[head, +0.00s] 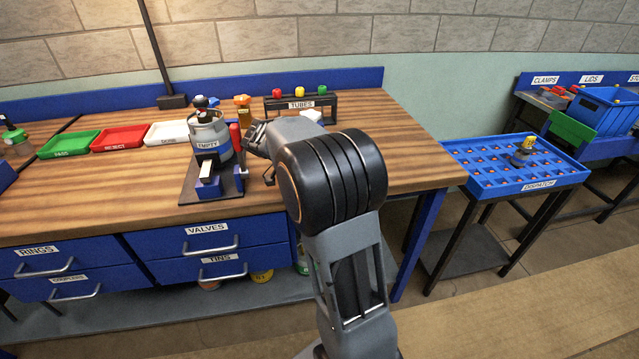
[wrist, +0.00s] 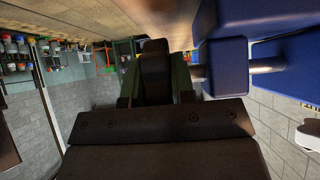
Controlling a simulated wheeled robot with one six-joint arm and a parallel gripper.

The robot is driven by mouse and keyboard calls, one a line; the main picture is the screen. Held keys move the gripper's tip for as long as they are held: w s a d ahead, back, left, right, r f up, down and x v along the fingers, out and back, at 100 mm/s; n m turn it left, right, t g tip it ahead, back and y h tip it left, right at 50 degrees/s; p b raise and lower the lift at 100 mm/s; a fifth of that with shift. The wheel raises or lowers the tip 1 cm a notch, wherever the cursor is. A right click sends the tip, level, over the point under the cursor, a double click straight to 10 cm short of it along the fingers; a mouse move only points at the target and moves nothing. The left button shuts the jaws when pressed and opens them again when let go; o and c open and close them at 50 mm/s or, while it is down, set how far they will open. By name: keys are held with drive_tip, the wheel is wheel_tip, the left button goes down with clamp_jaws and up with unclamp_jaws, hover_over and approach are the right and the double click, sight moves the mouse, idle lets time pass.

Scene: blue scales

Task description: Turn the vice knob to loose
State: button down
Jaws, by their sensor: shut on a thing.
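The blue vice (head: 208,187) sits on a dark base plate near the front of the wooden bench. My gripper (head: 256,166) is at the vice's right side, partly hidden behind my own arm. In the wrist view, the vice's blue blocks (wrist: 222,70) fill the right, with a metal rod (wrist: 267,66) between them. The rod runs left to my gripper (wrist: 156,85), which is shut on the vice knob. The knob is mostly hidden by the fingers, so its turn angle cannot be told.
A red upright handle (head: 235,138) stands close to my gripper. Green (head: 69,144), red (head: 119,138) and white (head: 168,133) trays lie left. The bench right of my arm is clear.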

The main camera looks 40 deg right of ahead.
drive_tip(key=shift+f+h+b, duration=0.1)
drive_tip(key=shift+h+b, duration=0.4)
drive_tip(key=shift+b, duration=0.1)
drive_tip(key=shift+g, duration=0.3)
drive_tip(key=c, duration=1.2)
unclamp_jaws()
drive_tip(key=shift+c, duration=0.2)
drive_tip(key=shift+r, duration=0.45)
wheel_tip(320, 180, up, 3)
drive_tip(key=shift+f, duration=0.15)
drive_tip(key=s+a+r, duration=0.6)
drive_tip(key=s+r, duration=0.3)
drive_tip(key=s, duration=0.3)
drive_tip(key=shift+s+r+b, duration=0.3)
drive_tip(key=shift+s, duration=0.05)
